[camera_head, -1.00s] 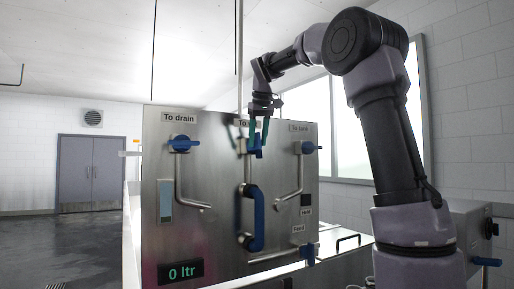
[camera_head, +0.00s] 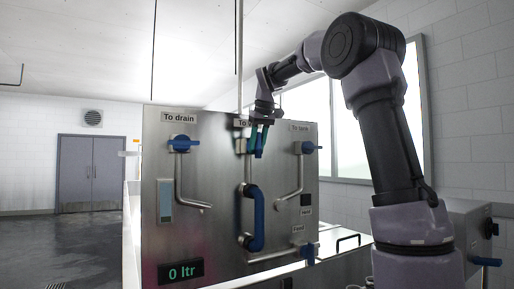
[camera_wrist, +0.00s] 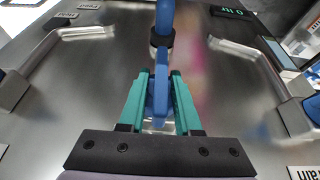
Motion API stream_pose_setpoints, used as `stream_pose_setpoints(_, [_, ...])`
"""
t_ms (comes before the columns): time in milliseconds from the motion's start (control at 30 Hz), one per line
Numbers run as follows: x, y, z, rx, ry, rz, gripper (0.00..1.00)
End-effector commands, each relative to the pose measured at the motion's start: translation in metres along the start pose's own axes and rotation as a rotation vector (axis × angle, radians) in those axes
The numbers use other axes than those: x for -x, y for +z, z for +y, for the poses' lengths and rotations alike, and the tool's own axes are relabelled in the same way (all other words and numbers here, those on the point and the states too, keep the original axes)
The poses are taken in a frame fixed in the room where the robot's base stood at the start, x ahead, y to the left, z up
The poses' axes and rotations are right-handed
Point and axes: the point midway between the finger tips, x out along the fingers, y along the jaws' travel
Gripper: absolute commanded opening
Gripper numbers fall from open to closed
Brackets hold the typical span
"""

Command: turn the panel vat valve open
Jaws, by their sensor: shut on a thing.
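The steel panel (camera_head: 222,215) stands ahead with three blue-handled valves. The middle one, under a label partly hidden by my gripper that starts "To v", is the vat valve (camera_wrist: 160,98). My gripper (camera_head: 257,148) has its teal fingers on either side of this blue handle and is shut on it. In the wrist view my gripper (camera_wrist: 160,85) shows with the handle between the fingertips, in line with the pipe below it. The blue handle hides partly behind the fingers in the head view.
The "To drain" valve (camera_head: 181,143) is at the left and the right valve (camera_head: 307,148) is at the right. A blue curved pipe handle (camera_head: 257,220) is below. A display (camera_head: 181,271) reads 0 ltr. Another blue valve (camera_head: 308,254) is at the lower right.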

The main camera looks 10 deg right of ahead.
Motion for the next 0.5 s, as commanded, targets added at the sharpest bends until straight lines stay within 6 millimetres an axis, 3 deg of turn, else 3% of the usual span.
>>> stream_pose_setpoints(333, [0.0005, -0.0002, 0.0003, -0.014, -0.034, 0.002, 0.00])
stream_pose_setpoints(367, [0.0005, -0.0002, 0.0003, -0.014, -0.034, 0.002, 0.36])
stream_pose_setpoints(400, [0.0005, -0.0002, 0.0003, -0.014, -0.034, 0.002, 0.46])
stream_pose_setpoints(500, [0.0004, -0.0002, 0.0003, -0.014, -0.033, 0.001, 0.46])
